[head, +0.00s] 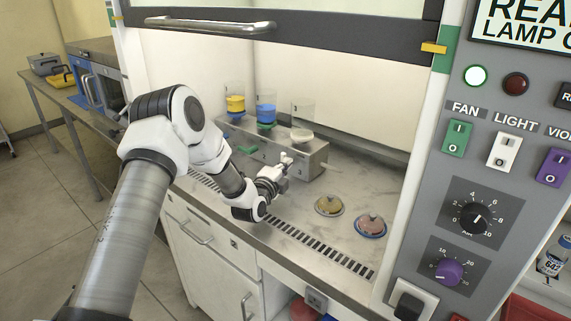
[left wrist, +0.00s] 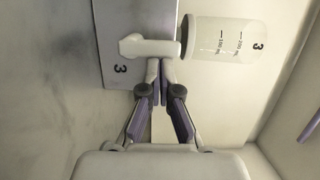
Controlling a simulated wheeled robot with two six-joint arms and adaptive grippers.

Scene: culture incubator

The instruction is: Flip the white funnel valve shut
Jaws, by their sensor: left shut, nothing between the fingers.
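The white funnel (head: 301,119), a clear cup with a little white content at its bottom, stands at the right end of the metal stand (head: 314,163). In the left wrist view the funnel (left wrist: 228,40) and the stand (left wrist: 112,28) both carry a 3. Its white valve handle (left wrist: 147,47) lies across the stand's face there; it shows small in the head view (head: 287,157). My left gripper (left wrist: 160,68) is shut and empty, its fingertips right beside the valve; I cannot tell whether they touch. It also shows in the head view (head: 279,171). My right gripper is not in view.
Yellow (head: 235,105) and blue (head: 266,109) funnels stand on the same stand to the left. Two round dishes (head: 329,206) (head: 371,225) lie on the worktop at the right. The raised sash (head: 290,27) is above. A switch panel (head: 480,215) stands at the right.

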